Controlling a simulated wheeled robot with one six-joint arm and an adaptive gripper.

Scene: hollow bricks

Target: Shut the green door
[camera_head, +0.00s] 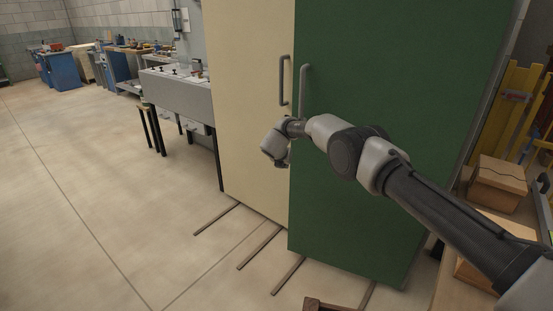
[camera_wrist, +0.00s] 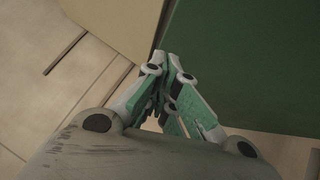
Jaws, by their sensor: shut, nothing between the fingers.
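The green door (camera_head: 400,90) is a tall panel with a grey vertical handle (camera_head: 304,90) near its left edge. It stands beside a cream panel (camera_head: 248,90) that has its own handle (camera_head: 284,80). The green door's lower left corner sits a little in front of the cream panel, so it looks slightly ajar. In the wrist view, my gripper (camera_wrist: 163,58) is shut and empty, its tips by the left edge of the green door (camera_wrist: 240,60), next to the cream panel (camera_wrist: 120,20). I cannot tell whether they touch. In the head view, my wrist hides most of the gripper.
Several thin bars (camera_head: 258,247) lie on the floor below the panels. Cardboard boxes (camera_head: 497,185) and a yellow frame (camera_head: 505,105) are at the right. A grey workbench (camera_head: 180,95) stands left of the cream panel. The floor at the left is clear.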

